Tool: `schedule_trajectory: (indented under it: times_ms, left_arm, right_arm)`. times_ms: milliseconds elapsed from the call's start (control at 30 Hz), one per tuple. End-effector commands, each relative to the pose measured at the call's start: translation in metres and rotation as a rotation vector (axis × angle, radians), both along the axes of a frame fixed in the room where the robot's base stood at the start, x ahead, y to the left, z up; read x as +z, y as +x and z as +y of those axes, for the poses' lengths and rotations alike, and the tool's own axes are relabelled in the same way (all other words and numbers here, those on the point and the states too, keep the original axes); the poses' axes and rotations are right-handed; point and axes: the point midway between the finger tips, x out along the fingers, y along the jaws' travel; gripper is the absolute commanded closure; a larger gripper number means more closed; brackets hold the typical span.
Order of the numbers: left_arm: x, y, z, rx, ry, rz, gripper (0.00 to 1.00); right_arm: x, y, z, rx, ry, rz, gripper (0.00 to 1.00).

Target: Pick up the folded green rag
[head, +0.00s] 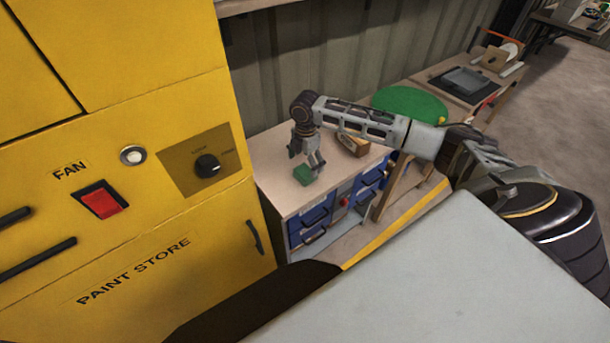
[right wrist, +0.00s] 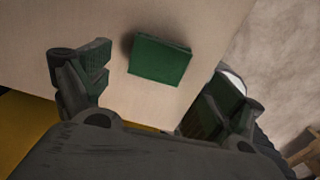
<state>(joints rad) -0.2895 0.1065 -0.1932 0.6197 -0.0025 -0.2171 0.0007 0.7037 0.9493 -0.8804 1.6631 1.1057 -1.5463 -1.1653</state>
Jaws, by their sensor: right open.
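The folded green rag (head: 304,175) lies on the light wooden top of a bench with blue drawers. My right gripper (head: 306,160) is just above it, pointing down, with its fingers apart and nothing between them. In the right wrist view the rag (right wrist: 159,61) shows as a flat dark green rectangle on the bench top, a little beyond the line between the two open fingertips of the gripper (right wrist: 155,88). My left gripper is in neither view.
A yellow paint store cabinet (head: 120,150) stands close on the left. A wooden block-like object (head: 353,146) and a round green disc (head: 411,103) are on the benches to the right of the gripper. A corrugated wall (head: 320,55) runs behind. Blue drawers (head: 311,219) are in the bench front.

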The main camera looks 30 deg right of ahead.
Motion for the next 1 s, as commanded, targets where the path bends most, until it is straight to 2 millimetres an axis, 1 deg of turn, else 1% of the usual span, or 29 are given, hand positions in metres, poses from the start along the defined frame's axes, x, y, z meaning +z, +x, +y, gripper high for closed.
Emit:
schedule_trajectory:
  times_ms: [133,233,500,600,733,1000]
  left_arm:
    - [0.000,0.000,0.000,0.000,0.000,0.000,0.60]
    - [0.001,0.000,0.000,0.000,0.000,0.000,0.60]
    - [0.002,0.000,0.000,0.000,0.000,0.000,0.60]
    - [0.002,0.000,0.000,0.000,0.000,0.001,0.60]
    - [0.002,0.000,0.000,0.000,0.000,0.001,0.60]
    - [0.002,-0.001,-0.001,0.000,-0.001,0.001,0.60]
  right_arm:
    - [-0.003,0.000,0.000,0.000,0.000,0.001,0.07]
    - [-0.010,0.000,0.001,0.000,0.000,0.001,0.07]
    - [-0.040,-0.001,0.003,0.000,0.001,0.002,0.07]
    - [-0.048,-0.001,0.003,0.000,0.000,0.001,0.07]
    - [-0.052,-0.001,0.003,0.000,-0.001,0.000,0.07]
    - [-0.052,-0.001,0.003,0.001,0.000,0.000,0.07]
